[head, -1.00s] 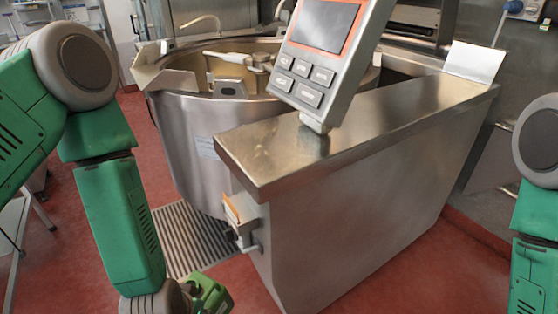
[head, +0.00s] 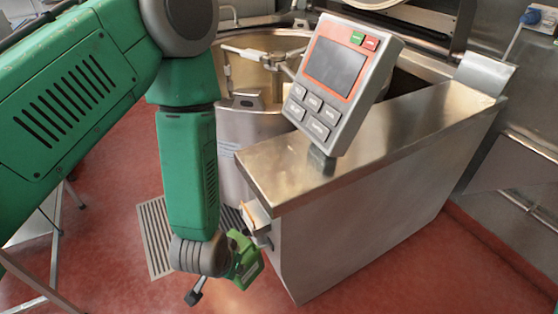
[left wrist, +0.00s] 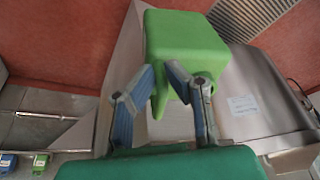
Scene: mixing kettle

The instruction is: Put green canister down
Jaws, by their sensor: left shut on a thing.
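The green canister (left wrist: 187,38) is held in front of the left wrist camera. My left gripper (left wrist: 162,88) is shut on its near end, with one blue-padded finger on each side. In the head view, a bright green piece that looks like the canister (head: 244,262) shows beside my left wrist, low in front of the steel cabinet. I cannot tell whether the canister touches any surface. My right gripper is not in view.
The steel cabinet (head: 365,205) carries a tilted control panel (head: 340,80). The mixing kettle (head: 235,175) stands behind my left arm, with a floor grate (head: 155,240) below. A small bracket (head: 257,217) juts from the cabinet end. Red floor (head: 430,280) is open at right.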

